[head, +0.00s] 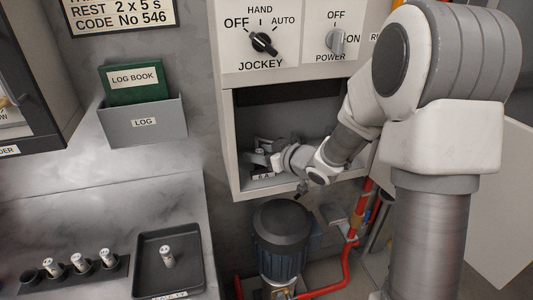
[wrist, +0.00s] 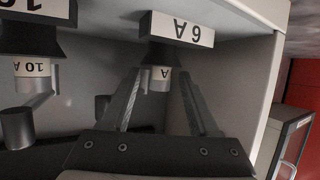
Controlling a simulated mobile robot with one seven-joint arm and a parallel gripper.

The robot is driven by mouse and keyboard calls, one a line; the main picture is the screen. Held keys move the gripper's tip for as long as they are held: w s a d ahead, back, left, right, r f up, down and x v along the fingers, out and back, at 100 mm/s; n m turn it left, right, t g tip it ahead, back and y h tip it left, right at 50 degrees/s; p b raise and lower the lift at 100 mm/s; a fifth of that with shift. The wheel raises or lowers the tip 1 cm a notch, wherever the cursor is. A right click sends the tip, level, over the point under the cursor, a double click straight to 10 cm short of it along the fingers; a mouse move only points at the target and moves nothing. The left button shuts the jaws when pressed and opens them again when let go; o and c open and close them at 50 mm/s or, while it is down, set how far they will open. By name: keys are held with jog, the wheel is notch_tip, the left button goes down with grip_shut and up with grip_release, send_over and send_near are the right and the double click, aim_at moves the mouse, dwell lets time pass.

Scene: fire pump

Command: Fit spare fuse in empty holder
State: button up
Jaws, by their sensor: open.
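My gripper (wrist: 160,80) reaches into the open panel compartment, its two fingers apart on either side of a light fuse (wrist: 165,75). The fuse's upper end meets the dark clip of the holder (wrist: 162,52) labelled 6 A; only part of its lettering shows. I see a gap between the fuse and the fingers; its lower end is hard to make out. In the head view my gripper (head: 262,155) is small beside the 6 A label (head: 264,177).
A 10 A fuse (wrist: 35,78) sits in the neighbouring holder, left in the wrist view. The compartment's side wall (wrist: 260,85) is close on the right. A rack (head: 90,272) with three fuses and one empty slot is on the bench. A blue pump motor (head: 281,240) stands below.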

jog(key=p+v, duration=0.4)
jog(key=v, duration=1.3)
jog(key=shift+s, duration=0.15)
jog(key=shift+d, duration=0.1)
jog(key=s+d+r+m+h+p, duration=0.3)
jog(key=d+r+m+h+p, duration=0.15)
jog(key=d+r+h, duration=0.55)
jog(key=s+a+r+m+g, duration=0.1)
jog(key=s+a, duration=0.1)
jog(key=s, duration=0.3)
jog(key=s+a+r+g+y+p, duration=0.1)
jog(key=s+a+g, duration=0.1)
jog(key=s, duration=0.3)
jog(key=s+a+r+m+g+y, duration=0.1)
jog(key=s+a+g, duration=0.1)
jog(key=s+a, duration=0.2)
jog(key=shift+s+r+m, duration=0.35)
jog(key=shift+s+r, duration=0.05)
jog(key=shift+s, duration=0.7)
jog(key=shift+c, duration=0.3)
